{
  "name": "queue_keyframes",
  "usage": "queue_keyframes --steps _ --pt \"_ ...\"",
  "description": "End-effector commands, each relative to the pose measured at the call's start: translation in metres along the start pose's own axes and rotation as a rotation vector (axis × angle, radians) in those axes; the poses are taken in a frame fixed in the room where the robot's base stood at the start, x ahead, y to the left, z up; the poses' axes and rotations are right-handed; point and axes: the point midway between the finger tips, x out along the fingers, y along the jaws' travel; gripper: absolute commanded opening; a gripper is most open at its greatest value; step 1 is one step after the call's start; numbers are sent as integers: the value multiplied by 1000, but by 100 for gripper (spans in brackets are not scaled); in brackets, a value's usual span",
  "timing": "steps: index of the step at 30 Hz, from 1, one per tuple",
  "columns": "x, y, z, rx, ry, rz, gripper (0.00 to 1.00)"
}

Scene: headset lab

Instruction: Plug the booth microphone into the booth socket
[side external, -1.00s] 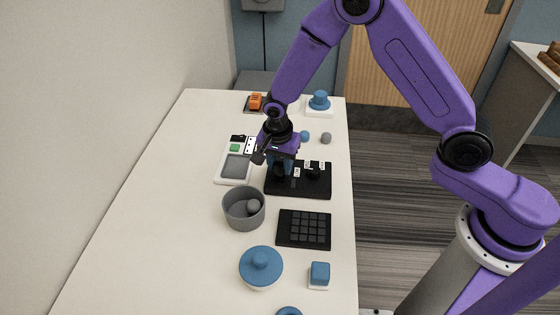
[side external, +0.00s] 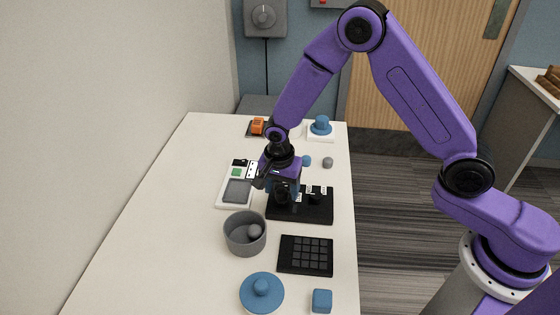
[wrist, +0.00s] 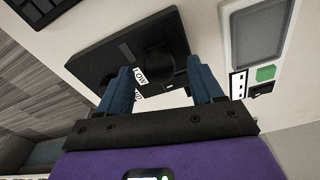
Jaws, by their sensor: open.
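A black block (side external: 318,211) with small white labels lies on the table under my gripper; it also shows in the wrist view (wrist: 95,65). One label (wrist: 140,76) appears to read "LOW". A dark round part (wrist: 158,60) stands on the block, and it appears between my fingertips in the wrist view. My gripper (wrist: 159,68) is open, with a blue finger on each side of that part; contact cannot be told. My gripper hides part of the block in the side view. I cannot tell which parts are the booth microphone and booth socket.
A white device (side external: 237,191) with a grey screen and green button lies just left of the block. A grey bowl (side external: 236,236) holding a ball, a black keypad (side external: 305,255) and a blue-lidded dish (side external: 262,291) stand nearer. The table's left side is clear.

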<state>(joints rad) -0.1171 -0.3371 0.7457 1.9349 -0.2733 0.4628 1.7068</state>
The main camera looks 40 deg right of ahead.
Motion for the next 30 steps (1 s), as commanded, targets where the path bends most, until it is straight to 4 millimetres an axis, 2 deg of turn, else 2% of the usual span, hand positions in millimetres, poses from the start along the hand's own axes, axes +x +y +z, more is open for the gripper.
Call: queue_keyframes --steps 18,24,30 --pt "-123 -1 0 0 0 -6 66" --pt "-150 0 0 0 0 -3 66" --pt "-161 0 0 0 -1 -1 66"
